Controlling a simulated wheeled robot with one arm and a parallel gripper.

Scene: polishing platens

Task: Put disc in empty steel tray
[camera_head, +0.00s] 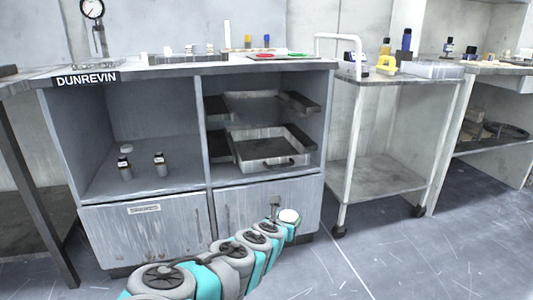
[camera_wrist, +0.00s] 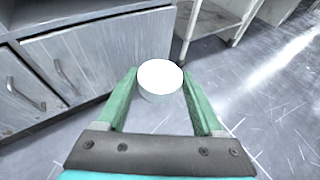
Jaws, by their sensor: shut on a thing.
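The white round disc (camera_wrist: 160,80) sits between the two green fingers of my gripper (camera_wrist: 160,76) in the wrist view. The gripper is shut on it. In the head view the disc (camera_head: 289,215) is at the end of my arm, in front of the cabinet's lower right door. A steel tray (camera_head: 262,164) with a dark handle is in the cabinet's open right bay, up and behind the disc; its visible inside looks empty. A second tray (camera_head: 255,97) is above it, and its inside is hard to see.
The cabinet (camera_head: 140,225) has a left bay with small bottles (camera_head: 124,168). A white wheeled cart (camera_head: 385,170) stands to the right. The floor (camera_head: 430,260) at the right front is clear.

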